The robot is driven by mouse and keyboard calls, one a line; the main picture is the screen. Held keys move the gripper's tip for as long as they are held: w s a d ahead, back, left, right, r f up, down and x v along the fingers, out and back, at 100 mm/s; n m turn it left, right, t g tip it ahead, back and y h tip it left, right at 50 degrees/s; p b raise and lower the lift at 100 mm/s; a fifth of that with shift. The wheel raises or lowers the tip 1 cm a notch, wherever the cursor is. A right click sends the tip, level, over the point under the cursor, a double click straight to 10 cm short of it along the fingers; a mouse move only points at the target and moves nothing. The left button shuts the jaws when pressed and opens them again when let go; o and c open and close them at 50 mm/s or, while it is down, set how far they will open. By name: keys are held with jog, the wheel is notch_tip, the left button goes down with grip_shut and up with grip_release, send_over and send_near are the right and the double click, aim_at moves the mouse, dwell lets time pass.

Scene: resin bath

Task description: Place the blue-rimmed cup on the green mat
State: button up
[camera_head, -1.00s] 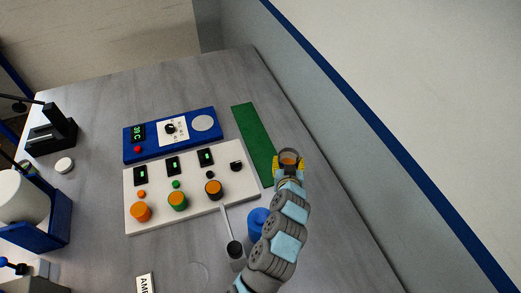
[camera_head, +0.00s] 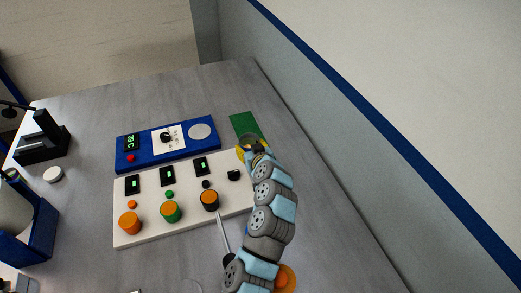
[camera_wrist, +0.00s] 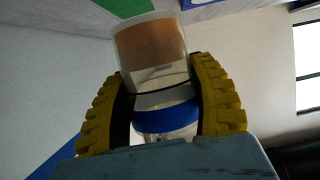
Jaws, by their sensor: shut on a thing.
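My gripper (camera_head: 250,148) has yellow fingers and is at the near part of the green mat (camera_head: 244,122) in the head view. It covers part of the mat. The fingers are shut on the cup, which shows small and partly hidden in the head view. In the wrist view my gripper (camera_wrist: 160,95) holds a clear cup with a blue band (camera_wrist: 166,118) between its yellow fingers. A clear shape with brown-orange contents (camera_wrist: 150,45) shows above the band. I cannot tell whether the cup touches the mat.
A white panel (camera_head: 150,225) with knobs and switches lies left of my arm, and a blue control unit (camera_head: 183,147) stands behind it. A wall (camera_head: 310,130) runs along the right side. Bare grey table lies between mat and wall. An orange object (camera_head: 288,278) shows beside my arm.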

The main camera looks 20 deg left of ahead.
aim_at(256, 142)
jog(key=shift+w+d+f, duration=0.1)
jog(key=shift+w+f, duration=0.25)
jog(key=shift+w, duration=0.5)
jog(key=shift+w+f, duration=0.4)
jog(key=shift+w, duration=0.4)
jog(key=shift+w+d+f, duration=0.1)
jog(key=shift+w+f, duration=0.25)
jog(key=shift+w, duration=0.5)
jog(key=shift+w+f+b, duration=0.8)
jog(key=shift+w+f, duration=0.35)
jog(key=shift+f, duration=0.2)
jog(key=shift+w+f+b, duration=0.8)
jog(key=shift+w+f, duration=0.3)
jog(key=shift+f, duration=0.25)
jog(key=shift+w+a+f, duration=0.1)
jog(key=shift+f, duration=0.2)
jog(key=shift+w+f+b, duration=0.15)
jog(key=shift+f+b, duration=0.4)
jog(key=shift+f, duration=0.2)
jog(key=shift+w+f+b, duration=0.1)
jog(key=shift+f+b, duration=0.4)
jog(key=shift+f, duration=0.2)
jog(key=shift+f, duration=0.25)
jog(key=o, duration=1)
jog(key=shift+r, duration=0.2)
